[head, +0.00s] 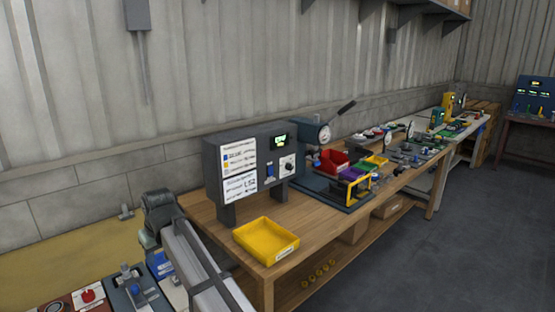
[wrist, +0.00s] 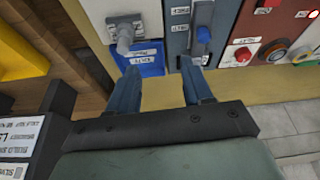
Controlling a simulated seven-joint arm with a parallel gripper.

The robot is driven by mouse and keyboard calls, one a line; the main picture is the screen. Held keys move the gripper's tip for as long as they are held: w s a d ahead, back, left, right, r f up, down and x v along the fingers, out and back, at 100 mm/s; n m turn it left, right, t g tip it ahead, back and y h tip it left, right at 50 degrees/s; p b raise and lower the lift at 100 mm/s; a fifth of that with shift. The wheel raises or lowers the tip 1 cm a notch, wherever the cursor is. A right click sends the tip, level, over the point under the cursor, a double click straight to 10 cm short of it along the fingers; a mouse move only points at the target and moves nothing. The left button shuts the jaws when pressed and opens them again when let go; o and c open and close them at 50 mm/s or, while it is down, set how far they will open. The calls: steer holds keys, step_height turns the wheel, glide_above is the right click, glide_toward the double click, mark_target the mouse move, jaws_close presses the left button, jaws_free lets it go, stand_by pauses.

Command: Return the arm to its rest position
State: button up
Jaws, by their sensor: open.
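My gripper (wrist: 160,82) is open in the wrist view, its two blue-grey fingers apart with nothing visible between them. Past the fingertips is a row of panel modules. A white and blue module (wrist: 140,58) with a grey lever lies beyond the left finger. A grey module (wrist: 190,35) with a blue-tipped lever lies beyond the right finger. I cannot tell whether the fingertips touch either one. In the head view my arm (head: 195,262) reaches over the yellowish bench at the lower left. The fingers are not clear there.
A wooden bench (head: 215,208) stands right of my arm, with a yellow tray (head: 265,241) near its front edge and a dark test box (head: 250,162) behind. A red module (head: 88,296) with a knob is at the lower left. The grey floor (head: 470,240) at the right is clear.

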steer(key=w+d+f+m+h, duration=0.2)
steer(key=w+d+f+m, duration=0.3)
steer(key=d, duration=0.8)
steer(key=w+d+f+m+g+h, duration=0.15)
steer(key=w+d+f+m, duration=0.45)
steer(key=d, duration=0.7)
steer(key=w+d+f+m+h, duration=0.25)
steer(key=w+d, duration=0.45)
steer(key=d, duration=0.7)
steer(key=s+d+f+n+g, duration=0.1)
steer(key=s+d+f, duration=0.2)
steer(key=s+f, duration=0.55)
steer(key=s+d+f+n+g+y, duration=0.1)
steer(key=s+d+f+g, duration=0.15)
steer(key=s+f, duration=0.65)
steer(key=s+d+f, duration=0.4)
steer(key=f, duration=0.9)
steer(key=s+d+f+g, duration=0.1)
steer(key=s+f, duration=0.3)
steer(key=s, duration=0.7)
steer(key=s+d+f+n+g+y, duration=0.1)
steer(key=s+f, duration=0.3)
steer(key=s, duration=0.7)
steer(key=s+d+f+g+y, duration=0.1)
steer(key=s+f, duration=0.3)
steer(key=s, duration=0.8)
steer(key=shift+d+f+n+g, duration=0.25)
steer(key=shift+f+n+g, duration=0.15)
steer(key=shift+g, duration=0.3)
